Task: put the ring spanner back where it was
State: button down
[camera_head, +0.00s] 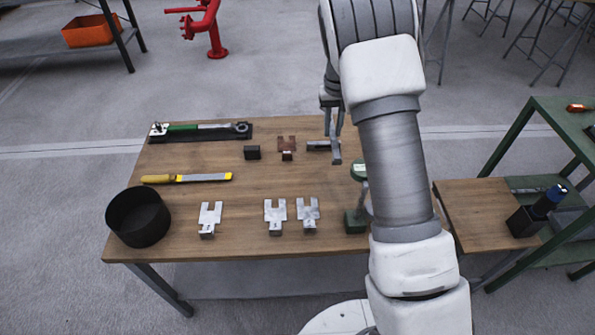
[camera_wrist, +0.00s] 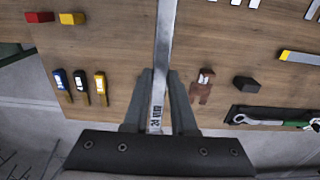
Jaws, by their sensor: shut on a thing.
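The ring spanner (camera_wrist: 162,50) is a long flat steel bar with a size mark near my fingers. In the wrist view it runs from between the fingers of my gripper (camera_wrist: 160,105) up past the top edge, so its far end is out of view. My gripper is shut on it, above the back part of the wooden table (camera_head: 190,248). In the head view my gripper (camera_head: 332,130) is beside my arm, which hides much of that area. A brown slotted stand (camera_head: 287,145) is just left of my gripper; it also shows in the wrist view (camera_wrist: 202,88).
A black block (camera_head: 252,153), a green-handled wrench (camera_head: 200,127) on a dark tray, a yellow-handled file (camera_head: 187,178), a dark bowl (camera_head: 138,218) and several silver slotted stands (camera_head: 209,218) occupy the table. Small coloured items (camera_wrist: 80,82) lie left in the wrist view. The table middle is mostly clear.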

jog(key=shift+s+a+f+b, duration=0.55)
jog(key=shift+s+a+f, duration=0.35)
jog(key=shift+a+f, duration=0.9)
jog(key=shift+s+a+f+b, duration=0.5)
jog(key=shift+s+a+f, duration=0.35)
jog(key=shift+a+f, duration=0.9)
jog(key=shift+s+a+f+b, duration=0.55)
jog(key=shift+s+a+f, duration=0.35)
jog(key=shift+a+f, duration=0.9)
jog(key=shift+d+f, duration=0.15)
jog(key=shift+d, duration=0.05)
jog(key=shift+f, duration=0.15)
jog(key=c, duration=0.7)
grip_release()
jog(key=shift+c, duration=0.2)
